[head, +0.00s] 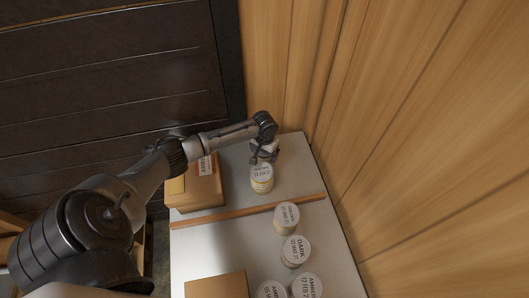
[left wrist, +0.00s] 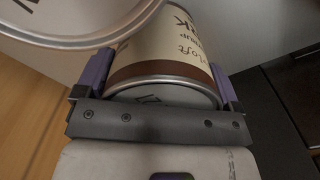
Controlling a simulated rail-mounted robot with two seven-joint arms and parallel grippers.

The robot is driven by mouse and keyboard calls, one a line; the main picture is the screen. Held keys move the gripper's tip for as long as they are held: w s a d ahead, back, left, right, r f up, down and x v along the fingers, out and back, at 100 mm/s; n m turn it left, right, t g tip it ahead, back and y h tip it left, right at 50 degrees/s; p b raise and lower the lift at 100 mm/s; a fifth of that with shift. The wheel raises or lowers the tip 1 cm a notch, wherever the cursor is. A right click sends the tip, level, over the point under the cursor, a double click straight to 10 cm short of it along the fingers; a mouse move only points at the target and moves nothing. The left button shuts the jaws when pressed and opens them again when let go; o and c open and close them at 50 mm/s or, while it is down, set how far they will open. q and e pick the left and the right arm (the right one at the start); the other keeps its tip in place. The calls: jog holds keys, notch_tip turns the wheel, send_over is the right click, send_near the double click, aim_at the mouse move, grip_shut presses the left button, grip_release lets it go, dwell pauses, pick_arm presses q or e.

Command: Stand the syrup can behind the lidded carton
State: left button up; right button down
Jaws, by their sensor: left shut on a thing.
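My left gripper (head: 264,157) reaches in over the far end of the white table. It is shut on a syrup can (left wrist: 165,45), whose cream and brown label shows between the two fingers in the left wrist view. In the head view a pale-lidded can (head: 262,178) shows right at the fingers; it looks upright. I cannot tell whether it touches the table. A cardboard carton (head: 202,193) with a label stands left of it, partly covered by my arm. Another carton (head: 217,286) is at the bottom edge; I cannot tell which is lidded. My right gripper is out of view.
A wooden strip (head: 247,208) crosses the white table (head: 200,238). Several lidded cans, including one near the strip (head: 286,218) and one marked DARK (head: 295,251), stand on its near side. A wood-panelled wall (head: 410,130) rises along the right. A round can rim (left wrist: 75,40) fills the wrist view's upper left.

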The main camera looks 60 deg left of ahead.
pick_arm(q)
jog(key=shift+w, duration=0.1)
jog(key=o, duration=1.2)
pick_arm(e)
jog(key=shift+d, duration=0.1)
pick_arm(q)
notch_tip(320, 180, up, 10)
jog(key=shift+r+p, duration=0.15)
jog(key=shift+p, duration=0.65)
jog(key=shift+r, duration=0.95)
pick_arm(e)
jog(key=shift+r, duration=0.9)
